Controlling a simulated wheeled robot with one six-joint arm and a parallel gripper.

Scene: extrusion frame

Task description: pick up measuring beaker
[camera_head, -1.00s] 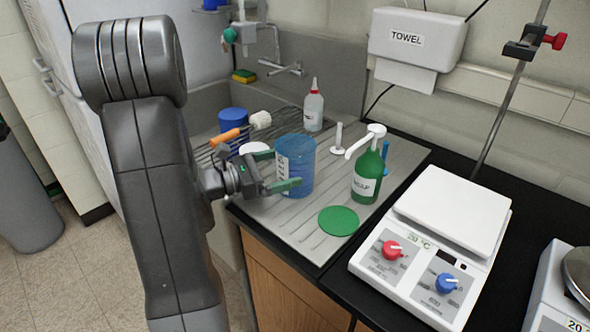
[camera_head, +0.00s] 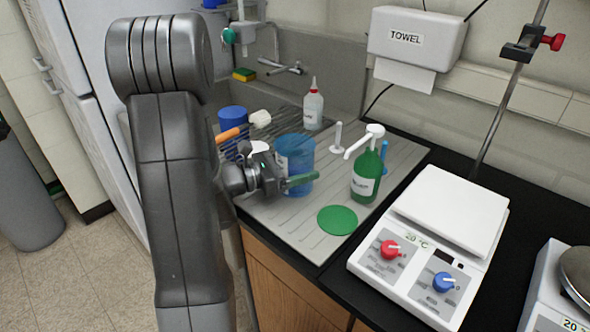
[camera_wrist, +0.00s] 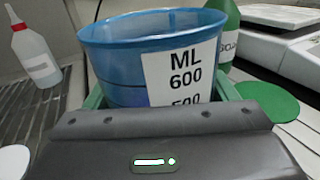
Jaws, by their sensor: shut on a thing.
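The measuring beaker (camera_head: 297,158) is a blue see-through cup with a white scale label, upright on the grey draining board (camera_head: 300,228). In the wrist view the beaker (camera_wrist: 135,50) fills the middle, its label reading ML 600 and 500. My gripper (camera_head: 295,181) comes at it from the front left. Its green fingers (camera_wrist: 95,100) lie on both sides of the beaker, and it is shut on it. The beaker's lower part is hidden behind my gripper in the wrist view. I cannot tell whether its base touches the board.
A green soap bottle (camera_head: 367,178) stands right of the beaker, and a green disc (camera_head: 337,220) lies in front. A wash bottle (camera_head: 313,108) stands behind. A blue cup (camera_head: 233,120) and a brush (camera_head: 245,128) are behind left.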

